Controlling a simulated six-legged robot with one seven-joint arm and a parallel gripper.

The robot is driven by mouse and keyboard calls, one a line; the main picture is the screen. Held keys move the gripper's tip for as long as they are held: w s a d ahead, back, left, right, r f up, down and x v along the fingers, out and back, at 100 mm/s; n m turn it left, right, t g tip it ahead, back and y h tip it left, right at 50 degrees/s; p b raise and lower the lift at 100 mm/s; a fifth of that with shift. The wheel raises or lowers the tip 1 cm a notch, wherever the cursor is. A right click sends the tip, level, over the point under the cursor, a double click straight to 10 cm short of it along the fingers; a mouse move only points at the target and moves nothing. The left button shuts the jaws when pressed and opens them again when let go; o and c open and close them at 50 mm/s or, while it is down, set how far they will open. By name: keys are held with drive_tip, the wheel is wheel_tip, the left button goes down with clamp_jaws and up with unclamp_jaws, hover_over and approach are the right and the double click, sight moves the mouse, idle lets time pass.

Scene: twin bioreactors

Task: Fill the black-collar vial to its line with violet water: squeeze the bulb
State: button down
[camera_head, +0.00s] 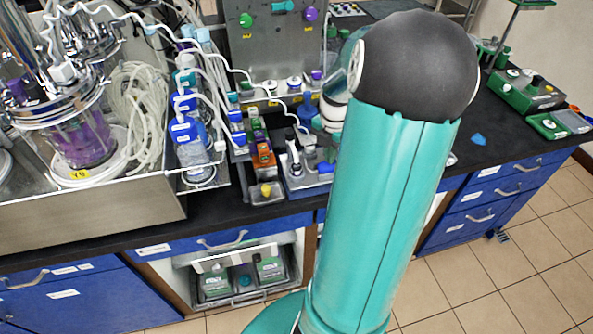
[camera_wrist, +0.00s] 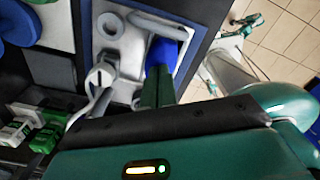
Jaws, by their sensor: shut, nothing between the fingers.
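My gripper (camera_wrist: 158,92) shows in the wrist view as green fingers close together, with nothing visible between them. Their tips are at a blue block-like part (camera_wrist: 161,50) in a pale tray; I cannot tell whether they touch it or whether it is the bulb. My arm hides the gripper there. A glass vessel (camera_head: 85,145) at left holds violet liquid. I cannot pick out the black-collar vial or its line.
Tubing and blue-capped bottles (camera_head: 188,130) crowd the bench left of the station. A grey panel with coloured knobs (camera_head: 275,45) stands behind. A green device (camera_head: 525,90) is at the right. The black benchtop (camera_head: 510,125) there is mostly clear.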

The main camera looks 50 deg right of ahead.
drive_tip(key=shift+f, duration=0.7)
drive_tip(key=shift+r, duration=1.5)
drive_tip(key=shift+f, duration=0.1)
drive_tip(key=shift+f, duration=1.25)
idle(1.4)
drive_tip(key=shift+r, duration=1.35)
drive_tip(key=shift+f, duration=0.1)
idle(0.9)
